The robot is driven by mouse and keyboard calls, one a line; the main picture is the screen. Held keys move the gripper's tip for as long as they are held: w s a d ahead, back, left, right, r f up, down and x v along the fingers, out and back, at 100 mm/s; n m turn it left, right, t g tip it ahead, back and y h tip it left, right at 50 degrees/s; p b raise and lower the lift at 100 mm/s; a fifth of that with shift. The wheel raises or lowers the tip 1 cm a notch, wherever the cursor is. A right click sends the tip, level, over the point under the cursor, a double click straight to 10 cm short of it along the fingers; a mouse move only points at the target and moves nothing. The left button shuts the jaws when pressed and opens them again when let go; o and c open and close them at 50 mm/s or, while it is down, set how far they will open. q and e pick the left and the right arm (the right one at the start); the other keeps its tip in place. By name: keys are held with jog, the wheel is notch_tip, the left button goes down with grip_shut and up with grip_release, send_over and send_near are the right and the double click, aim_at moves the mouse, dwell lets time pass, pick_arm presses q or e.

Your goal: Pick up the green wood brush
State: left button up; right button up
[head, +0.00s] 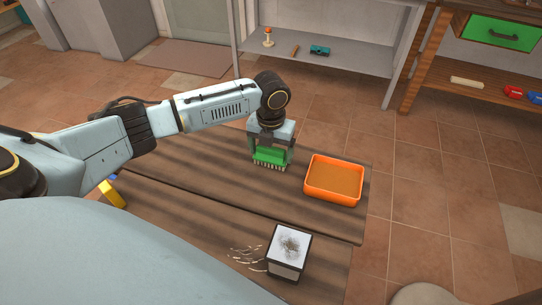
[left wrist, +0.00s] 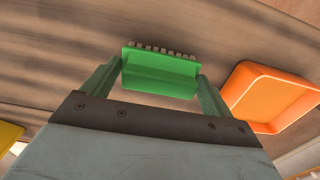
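The green wood brush (head: 271,157) is upright over the dark wooden table (head: 200,190), with its pale bristles pointing down. My left gripper (head: 271,160) is above it, with one finger against each end of the brush. In the left wrist view the brush (left wrist: 160,70) fills the space between the two fingertips of my left gripper (left wrist: 160,72), and no clear gap shows at either end. I cannot tell whether the bristles touch the table. My right gripper is not in view.
An orange tray (head: 334,196) stands just right of the brush. A dark box with a marked white top (head: 289,243) is nearer, beside pale shavings (head: 246,257). A yellow object (head: 111,193) lies at the left. Metal shelves (head: 340,70) stand behind.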

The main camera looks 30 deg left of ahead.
pick_arm(q)
jog(key=shift+c, duration=0.9)
jog(key=shift+r, duration=0.25)
notch_tip(320, 180, up, 9)
jog(key=shift+f+p, duration=0.2)
jog(key=shift+p, duration=0.8)
jog(key=shift+r, duration=0.5)
jog(key=o, duration=0.5)
jog(key=shift+c, duration=0.2)
jog(key=c, duration=0.3)
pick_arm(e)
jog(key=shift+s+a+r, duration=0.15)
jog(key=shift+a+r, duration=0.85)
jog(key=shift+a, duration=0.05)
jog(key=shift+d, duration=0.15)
